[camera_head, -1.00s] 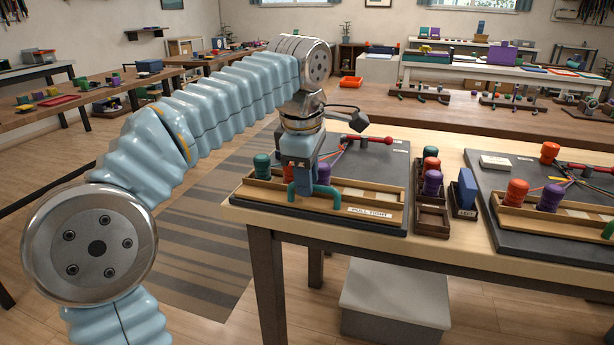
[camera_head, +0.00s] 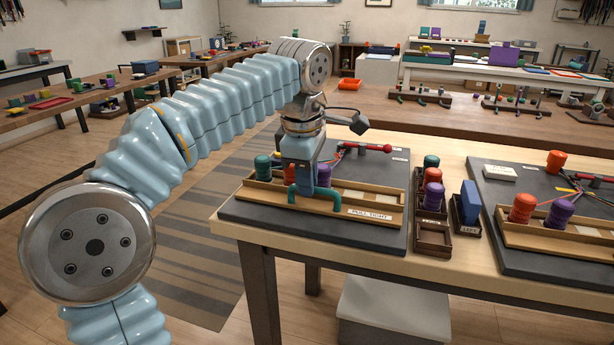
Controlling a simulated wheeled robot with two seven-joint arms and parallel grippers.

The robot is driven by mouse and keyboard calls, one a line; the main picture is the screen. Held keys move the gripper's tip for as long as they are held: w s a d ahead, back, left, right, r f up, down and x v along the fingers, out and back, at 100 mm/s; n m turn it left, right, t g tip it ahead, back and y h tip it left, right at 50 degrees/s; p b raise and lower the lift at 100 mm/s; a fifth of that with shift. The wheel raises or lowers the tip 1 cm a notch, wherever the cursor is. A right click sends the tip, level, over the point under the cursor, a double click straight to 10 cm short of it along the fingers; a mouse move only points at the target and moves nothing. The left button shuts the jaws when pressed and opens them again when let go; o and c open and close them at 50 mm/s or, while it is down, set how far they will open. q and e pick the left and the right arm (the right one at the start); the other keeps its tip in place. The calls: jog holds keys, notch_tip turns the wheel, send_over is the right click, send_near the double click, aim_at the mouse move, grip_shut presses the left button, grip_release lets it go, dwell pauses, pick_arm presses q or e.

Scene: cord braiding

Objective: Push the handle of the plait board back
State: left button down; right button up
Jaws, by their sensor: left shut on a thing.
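The plait board (camera_head: 300,228) is a dark slab on the near table, with a wooden tray on it marked "PULL TIGHT" (camera_head: 370,215). Its teal handle (camera_head: 325,201) stands at the tray's front. My left gripper (camera_head: 304,192) reaches down over the tray and is shut on the handle, whose middle it hides. A teal spool (camera_head: 262,167) stands left of the gripper and a purple spool (camera_head: 324,174) just right of it. Cords run back to a red-knobbed part (camera_head: 374,147), partly hidden by my wrist. My right gripper is out of view.
A small wooden rack (camera_head: 432,228) with red, purple and teal spools stands right of the board, beside a blue block in a holder (camera_head: 469,203). A second board (camera_head: 548,262) with spools lies further right. Bare table shows in front of the first board.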

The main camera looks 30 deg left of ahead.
pick_arm(q)
jog(key=c, duration=1.1)
grip_release()
jog(key=shift+w, duration=0.25)
jog(key=shift+r, duration=0.1)
jog(key=shift+s+d+r+p, duration=0.1)
jog(key=shift+s+r+p, duration=0.35)
jog(key=shift+r, duration=1.8)
jog(key=shift+s+d+r+p, duration=0.1)
jog(key=shift+s+r+p, duration=0.4)
jog(key=shift+r, duration=1.7)
jog(key=shift+s+d+r+p, duration=0.1)
jog(key=shift+s+r+p, duration=0.35)
jog(key=shift+r, duration=1.8)
